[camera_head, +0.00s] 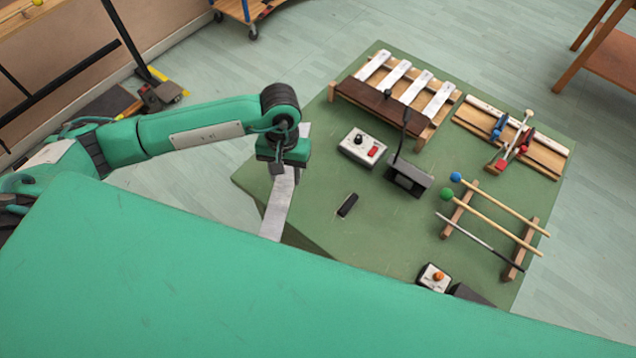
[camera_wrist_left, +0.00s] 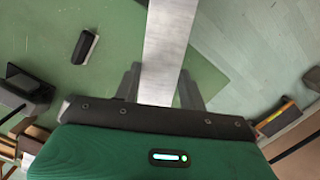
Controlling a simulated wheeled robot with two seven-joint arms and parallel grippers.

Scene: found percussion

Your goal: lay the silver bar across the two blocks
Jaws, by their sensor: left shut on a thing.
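My left gripper (camera_head: 284,166) points down and is shut on the silver bar (camera_head: 276,212), a long flat metal strip. The bar extends from both sides of the gripper, over the left edge of the green mat. In the left wrist view the bar (camera_wrist_left: 167,45) runs up between the fingers of the gripper (camera_wrist_left: 160,88). A small black block (camera_head: 347,205) with a pale edge lies on the mat, right of the bar and apart from it. It also shows in the left wrist view (camera_wrist_left: 83,47). I cannot make out a matching second block. My right gripper is not in view.
The green mat (camera_head: 390,235) holds a grey switch box (camera_head: 361,147), a black stand (camera_head: 408,180), and a wooden frame with silver bars (camera_head: 425,120). Mallets (camera_head: 495,215) rest across wooden rails at right. A box with an orange knob (camera_head: 434,278) is near the front.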

